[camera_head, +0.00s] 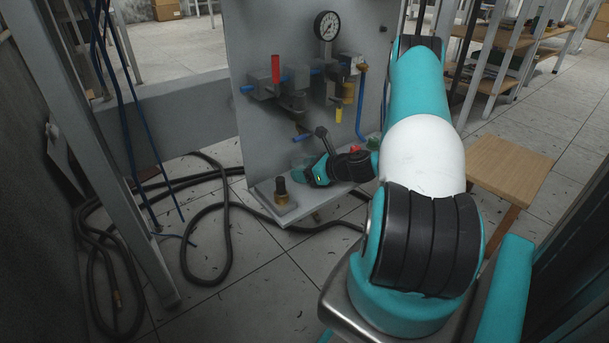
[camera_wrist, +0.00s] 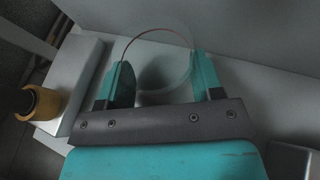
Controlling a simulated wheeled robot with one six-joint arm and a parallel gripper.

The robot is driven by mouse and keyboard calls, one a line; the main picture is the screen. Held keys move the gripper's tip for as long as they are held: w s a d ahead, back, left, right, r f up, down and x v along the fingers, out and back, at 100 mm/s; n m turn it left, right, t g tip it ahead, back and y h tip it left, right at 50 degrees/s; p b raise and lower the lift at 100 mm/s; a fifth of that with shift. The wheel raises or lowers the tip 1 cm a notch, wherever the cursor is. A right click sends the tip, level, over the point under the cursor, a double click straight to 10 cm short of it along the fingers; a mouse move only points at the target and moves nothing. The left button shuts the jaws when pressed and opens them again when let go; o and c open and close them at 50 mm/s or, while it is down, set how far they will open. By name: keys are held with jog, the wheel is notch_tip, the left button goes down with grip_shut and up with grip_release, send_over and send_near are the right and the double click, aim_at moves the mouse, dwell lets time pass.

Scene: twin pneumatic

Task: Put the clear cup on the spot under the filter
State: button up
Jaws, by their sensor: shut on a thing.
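My gripper (camera_head: 316,172) is low over the ledge at the foot of the grey panel. In the wrist view its two teal fingers (camera_wrist: 160,64) are closed on either side of the clear cup (camera_wrist: 163,48). The cup is see-through, with a thin round rim facing the camera. In the head view the cup is mostly hidden by the gripper and hard to make out.
A black and brass fitting (camera_head: 282,192) stands on the ledge left of my gripper; it also shows in the wrist view (camera_wrist: 42,103). A red-handled valve (camera_head: 275,70) and a gauge (camera_head: 327,26) are on the panel. Dark hoses (camera_head: 228,225) lie on the floor. A wooden stool (camera_head: 508,168) stands right.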

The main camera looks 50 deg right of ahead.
jog(key=o, duration=1.1)
jog(key=shift+s+r, duration=0.1)
jog(key=shift+r, duration=0.1)
jog(key=p+v, duration=0.6)
jog(key=v, duration=0.4)
jog(key=shift+s+d+r, duration=0.15)
jog(key=shift+s+r, duration=0.05)
jog(key=shift+s, duration=0.6)
